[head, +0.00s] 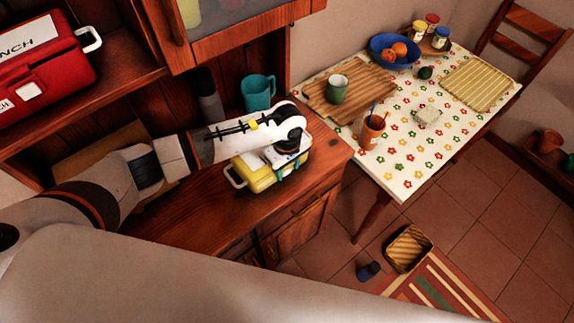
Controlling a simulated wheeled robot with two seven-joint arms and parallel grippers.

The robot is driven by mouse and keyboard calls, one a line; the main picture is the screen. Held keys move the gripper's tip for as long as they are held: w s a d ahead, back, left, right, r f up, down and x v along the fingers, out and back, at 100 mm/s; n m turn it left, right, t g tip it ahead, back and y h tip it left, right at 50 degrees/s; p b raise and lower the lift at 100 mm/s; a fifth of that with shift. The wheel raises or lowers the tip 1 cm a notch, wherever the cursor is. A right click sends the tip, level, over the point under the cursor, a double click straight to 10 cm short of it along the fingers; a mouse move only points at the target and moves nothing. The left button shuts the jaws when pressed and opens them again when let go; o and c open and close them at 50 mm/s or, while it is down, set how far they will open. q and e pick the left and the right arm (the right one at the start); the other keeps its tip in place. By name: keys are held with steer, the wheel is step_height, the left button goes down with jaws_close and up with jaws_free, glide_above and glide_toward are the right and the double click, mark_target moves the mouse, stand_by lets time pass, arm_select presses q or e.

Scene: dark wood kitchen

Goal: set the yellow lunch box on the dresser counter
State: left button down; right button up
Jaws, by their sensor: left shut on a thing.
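The yellow lunch box (254,177) is at the dresser counter (205,213), near its right end. It has a pale handle on its left side and teal clasps. My left gripper (287,158) is over the top of the lunch box and shut on it, hiding much of its upper side. The box looks to be on or just above the counter; I cannot tell if it touches the wood. My right gripper is not in view.
A teal mug (258,93) and a dark bottle (208,97) stand behind my left arm. A red lunch box (45,70) sits on the upper left shelf. The flowered table (400,170) at right holds a cutting board (352,85), cups and a blue bowl (381,58). A basket (408,249) lies on the floor.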

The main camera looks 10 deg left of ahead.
arm_select(q)
steer(key=c, duration=0.7)
jaws_free()
steer(key=shift+d, duration=0.1)
steer(key=shift+c, duration=0.2)
steer(key=shift+r, duration=0.35)
step_height(320, 180, up, 12)
steer(key=b, duration=0.4)
steer(key=shift+f, duration=0.2)
steer(key=shift+s+f, duration=0.1)
